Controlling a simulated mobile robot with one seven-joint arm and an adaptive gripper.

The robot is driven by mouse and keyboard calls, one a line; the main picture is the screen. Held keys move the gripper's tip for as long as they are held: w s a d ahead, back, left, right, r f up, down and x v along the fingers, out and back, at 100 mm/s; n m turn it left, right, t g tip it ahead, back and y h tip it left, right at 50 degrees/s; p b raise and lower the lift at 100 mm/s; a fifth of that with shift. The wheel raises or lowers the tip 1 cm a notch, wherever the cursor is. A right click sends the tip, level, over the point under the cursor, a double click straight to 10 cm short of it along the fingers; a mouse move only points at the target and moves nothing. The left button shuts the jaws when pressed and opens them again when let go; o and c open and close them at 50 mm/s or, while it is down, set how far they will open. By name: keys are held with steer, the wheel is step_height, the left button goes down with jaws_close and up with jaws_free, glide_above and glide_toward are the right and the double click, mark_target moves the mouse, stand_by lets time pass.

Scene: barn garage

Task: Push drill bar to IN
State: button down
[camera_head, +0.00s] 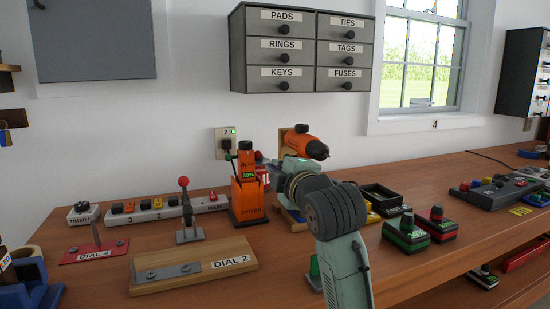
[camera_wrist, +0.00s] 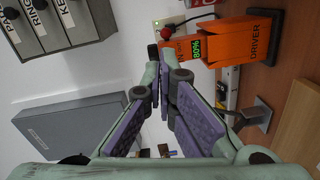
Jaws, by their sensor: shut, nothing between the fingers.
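An orange and black drill-like tool (camera_head: 306,146) stands against a wooden backboard behind my arm. Its lower part is hidden, and I cannot make out a bar or an IN mark. An orange DRIVER holder (camera_head: 248,198) with a green percent display stands left of my gripper; it also shows in the wrist view (camera_wrist: 238,45). My gripper (camera_head: 270,164) is shut and empty, raised above the bench and pointing left towards the holder's top. In the wrist view, its closed fingers (camera_wrist: 165,62) lie close to the holder in the picture; contact cannot be told.
A red-knobbed lever (camera_head: 186,212), a DIAL 2 board (camera_head: 195,270) and a red DIAL 4 plate (camera_head: 95,250) stand left. A power strip (camera_head: 155,208) lies behind. Battery packs (camera_head: 406,234) and a black tray (camera_head: 381,198) stand right. Labelled drawers (camera_head: 302,50) hang above.

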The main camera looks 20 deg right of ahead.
steer(key=w+d+f+p, duration=0.1)
steer(key=w+d, duration=0.3)
steer(key=w, duration=0.7)
steer(key=shift+p, duration=0.65)
steer(key=shift+f, duration=0.1)
steer(key=shift+d, duration=0.95)
steer(key=shift+a, duration=0.1)
